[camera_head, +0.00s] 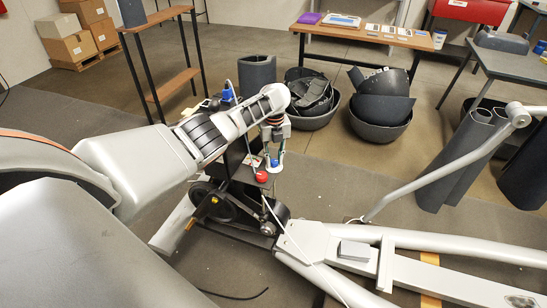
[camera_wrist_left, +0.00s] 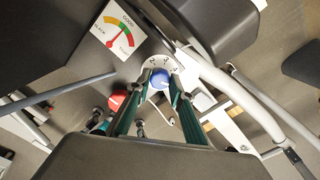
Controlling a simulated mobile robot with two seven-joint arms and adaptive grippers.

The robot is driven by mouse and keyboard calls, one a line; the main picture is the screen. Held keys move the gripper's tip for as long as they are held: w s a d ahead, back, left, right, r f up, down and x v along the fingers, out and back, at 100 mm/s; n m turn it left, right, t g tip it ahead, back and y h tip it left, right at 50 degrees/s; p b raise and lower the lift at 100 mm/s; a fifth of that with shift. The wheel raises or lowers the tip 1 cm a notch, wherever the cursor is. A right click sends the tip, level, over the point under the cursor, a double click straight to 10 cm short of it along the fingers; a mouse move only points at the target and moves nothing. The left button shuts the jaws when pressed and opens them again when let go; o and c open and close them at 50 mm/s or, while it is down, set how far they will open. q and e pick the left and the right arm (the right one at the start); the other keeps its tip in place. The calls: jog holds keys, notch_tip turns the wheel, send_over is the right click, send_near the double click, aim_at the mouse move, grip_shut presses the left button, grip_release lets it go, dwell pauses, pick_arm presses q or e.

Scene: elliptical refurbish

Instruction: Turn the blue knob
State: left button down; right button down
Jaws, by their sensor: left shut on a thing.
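The blue knob (camera_wrist_left: 159,79) sits on a white round dial plate in the left wrist view. In the head view a bit of the blue knob (camera_head: 274,163) shows at the fingertips. My left gripper (camera_head: 273,158) reaches down to it, and its two green-edged fingers (camera_wrist_left: 160,84) are shut on the knob from both sides. A red knob (camera_wrist_left: 117,101) is just left of the fingers in the wrist view, and it also shows in the head view (camera_head: 262,176). My right gripper is not in view.
A gauge (camera_wrist_left: 119,32) with red, yellow and green bands is near the knob. The elliptical's grey frame (camera_head: 450,271) stretches right across the floor. A wooden table (camera_head: 400,40) and black bins (camera_head: 380,128) stand behind.

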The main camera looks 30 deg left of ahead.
aim_at(274, 161)
pick_arm(q)
jog(key=n, duration=0.3)
jog(key=shift+r+n+p, duration=0.1)
jog(key=shift+n+p, duration=0.3)
jog(key=shift+n, duration=2)
jog(key=c, duration=1.8)
grip_release()
jog(key=shift+r, duration=0.35)
notch_tip(274, 161, up, 11)
jog(key=shift+r, duration=0.1)
